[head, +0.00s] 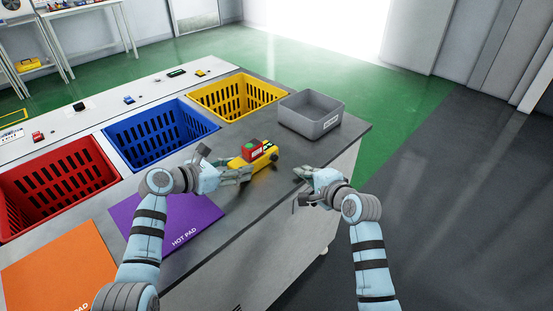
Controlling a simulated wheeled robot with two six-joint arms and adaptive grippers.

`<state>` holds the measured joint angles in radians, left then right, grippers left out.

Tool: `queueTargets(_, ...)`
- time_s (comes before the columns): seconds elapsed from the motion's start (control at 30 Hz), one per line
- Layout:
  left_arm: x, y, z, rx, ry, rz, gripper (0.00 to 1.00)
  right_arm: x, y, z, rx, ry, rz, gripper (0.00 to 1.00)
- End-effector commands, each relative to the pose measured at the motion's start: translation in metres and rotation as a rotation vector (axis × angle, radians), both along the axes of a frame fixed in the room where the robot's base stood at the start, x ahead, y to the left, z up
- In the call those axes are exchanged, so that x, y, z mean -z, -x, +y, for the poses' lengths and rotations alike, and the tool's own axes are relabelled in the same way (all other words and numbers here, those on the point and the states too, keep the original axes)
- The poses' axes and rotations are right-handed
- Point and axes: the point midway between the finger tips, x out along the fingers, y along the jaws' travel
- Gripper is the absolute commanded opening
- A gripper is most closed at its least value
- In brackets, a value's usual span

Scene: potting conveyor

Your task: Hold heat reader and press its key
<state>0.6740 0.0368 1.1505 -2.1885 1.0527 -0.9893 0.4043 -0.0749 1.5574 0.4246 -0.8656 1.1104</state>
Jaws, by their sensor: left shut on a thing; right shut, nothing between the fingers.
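The heat reader (261,157) is a yellow handheld device on or just above the grey counter; I cannot tell if it touches the surface. A red block with a green patch (254,149) shows on its upper side; whether this is the key is too small to tell. My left gripper (246,174) is shut on the yellow body from the left. My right gripper (301,172) is shut and empty, to the right of the reader and apart from it, near the counter's right edge.
A grey bin (311,112) stands behind the reader. Red (58,190), blue (160,133) and yellow (237,98) baskets line the counter's left. A purple hot pad (180,225) and an orange pad (62,268) lie in front. Small items dot the white strip (110,115).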

Motion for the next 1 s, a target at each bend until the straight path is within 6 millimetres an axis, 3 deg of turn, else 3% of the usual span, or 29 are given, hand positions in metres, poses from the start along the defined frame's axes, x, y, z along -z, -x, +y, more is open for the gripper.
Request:
queueTargets(0.4,0.0,0.0,0.0,0.0,0.0,0.0,0.12,0.0,0.0,0.0,0.0,0.0,0.0,0.0)
queueTargets(0.43,0.0,0.0,0.0,0.0,0.0,0.0,0.49,0.0,0.0,0.0,0.0,0.0,0.0,0.0)
queueTargets(0.57,0.0,0.0,0.0,0.0,0.0,0.0,0.68,0.0,0.0,0.0,0.0,0.0,0.0,0.0)
queueTargets(0.87,0.0,0.001,0.001,-0.001,0.0,0.0,0.68,0.0,0.0,0.0,0.0,0.0,0.0,0.0)
queueTargets(1.0,-0.007,0.011,0.014,-0.002,-0.001,-0.003,0.68,0.0,0.0,0.0,0.0,0.0,0.0,0.0)
